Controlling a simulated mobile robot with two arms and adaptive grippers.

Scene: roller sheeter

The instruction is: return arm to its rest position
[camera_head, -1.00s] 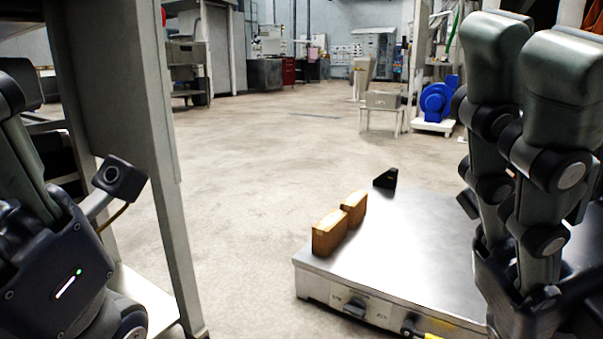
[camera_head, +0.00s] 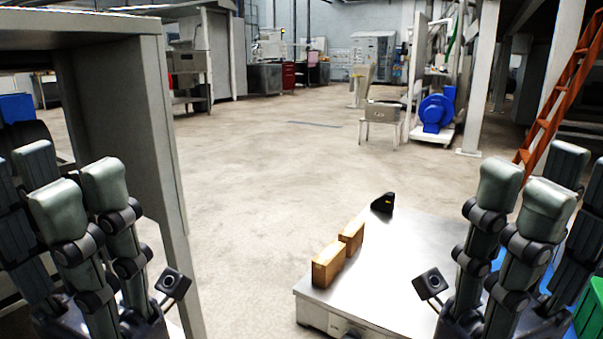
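My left gripper (camera_head: 72,187) is at the lower left, with its grey-padded fingers pointing up, spread apart and empty. It is in front of a grey metal frame. My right gripper (camera_head: 532,188) is at the lower right, fingers also up, apart and empty. It is in front of the right side of a low steel-topped machine (camera_head: 410,258) and hides part of it. Neither gripper is seen touching anything. The wrists are partly cut off by the bottom edge.
Two brown blocks (camera_head: 328,267) stand on the machine's left edge, with a small black wedge (camera_head: 383,203) at its far corner. A grey frame post (camera_head: 150,130) rises beside my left gripper. An orange ladder (camera_head: 565,95) is at right. Open floor (camera_head: 260,180) lies between.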

